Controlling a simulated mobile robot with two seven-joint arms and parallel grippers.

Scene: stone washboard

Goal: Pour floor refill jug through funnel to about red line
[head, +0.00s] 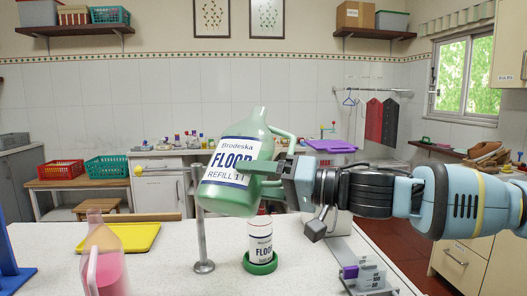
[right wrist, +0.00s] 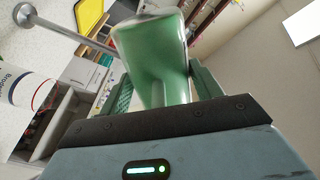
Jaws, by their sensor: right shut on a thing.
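The green floor refill jug (head: 226,172), with a white label reading FLOOR REFILL, is held in the air, slightly tilted with its neck up and to the right. My right gripper (head: 266,170) is shut on it from the right. In the right wrist view the jug (right wrist: 152,62) sits between the fingers (right wrist: 163,88). Below it a white bottle labelled FLOOR (head: 260,238) stands upright in a green ring base (head: 260,264). A red line shows on this bottle in the right wrist view (right wrist: 38,92). I cannot make out a funnel. My left gripper is out of view.
A metal post on a round foot (head: 204,266) stands just left of the bottle. A pink jug (head: 105,262) is at front left, near a yellow tray (head: 136,238). A grey stepped block (head: 372,274) is at right. White tabletop between post and pink jug is clear.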

